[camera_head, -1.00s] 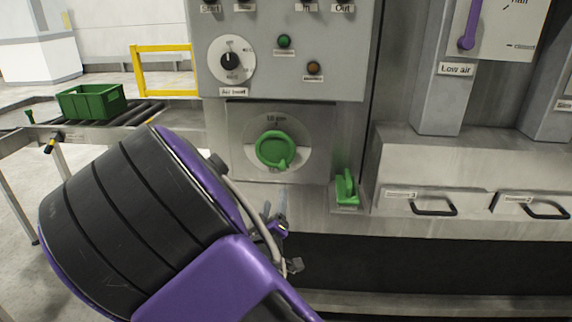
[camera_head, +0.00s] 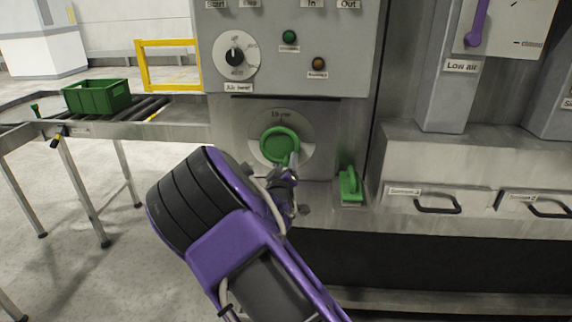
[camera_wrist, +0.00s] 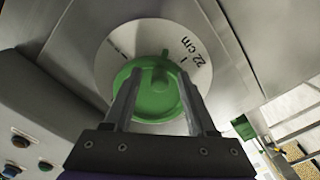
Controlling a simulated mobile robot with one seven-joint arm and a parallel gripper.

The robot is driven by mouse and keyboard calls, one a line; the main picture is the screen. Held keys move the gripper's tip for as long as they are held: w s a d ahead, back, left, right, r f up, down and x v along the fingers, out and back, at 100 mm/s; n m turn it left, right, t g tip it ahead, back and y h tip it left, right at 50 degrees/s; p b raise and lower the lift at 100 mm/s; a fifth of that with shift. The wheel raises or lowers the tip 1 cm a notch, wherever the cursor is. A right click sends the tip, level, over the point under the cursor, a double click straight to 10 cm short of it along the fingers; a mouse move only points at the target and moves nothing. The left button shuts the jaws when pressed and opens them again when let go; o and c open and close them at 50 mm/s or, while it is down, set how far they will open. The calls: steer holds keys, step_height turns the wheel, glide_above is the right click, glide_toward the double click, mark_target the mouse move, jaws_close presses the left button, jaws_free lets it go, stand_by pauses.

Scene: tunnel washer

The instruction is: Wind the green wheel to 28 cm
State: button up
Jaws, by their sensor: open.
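The green wheel (camera_head: 279,146) sits on a pale round dial plate on the machine's grey front panel. In the wrist view the wheel (camera_wrist: 155,92) has a raised knob (camera_wrist: 161,70) near its top, and the plate (camera_wrist: 196,58) reads "22 cm" beside a short mark. My gripper (camera_wrist: 158,82) is open, with its two fingers apart over the wheel and the knob between and just past their tips. I cannot tell whether the fingers touch the wheel. In the head view my gripper (camera_head: 293,163) is at the wheel's lower right edge.
A green handle (camera_head: 350,186) sticks out right of the wheel. Above are a control panel with an "Air heat" knob (camera_head: 236,57) and small lamps. Drawers with black handles (camera_head: 437,206) lie to the right. A green crate (camera_head: 97,97) stands on a roller conveyor at left.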

mark_target(271, 157)
steer(key=shift+c, duration=0.2)
jaws_close()
steer(key=shift+b, duration=0.35)
steer(key=m+b, duration=0.1)
steer(key=a+f+m+b, duration=0.1)
steer(key=b, duration=0.1)
steer(key=shift+m, duration=0.3)
steer(key=m+b, duration=0.2)
steer(key=a+m+b, duration=0.1)
steer(key=m+b, duration=0.1)
steer(key=a+m+b, duration=0.1)
steer(key=m+b, duration=0.1)
steer(key=b, duration=0.1)
steer(key=shift+a+r, duration=0.1)
steer(key=shift+a, duration=0.05)
steer(key=shift+a+r+m, duration=0.2)
steer(key=shift+a+m, duration=0.2)
steer(key=shift+m, duration=0.45)
steer(key=shift+a+r+m, duration=0.2)
steer(key=shift+a+m, duration=0.15)
steer(key=shift+m, duration=0.5)
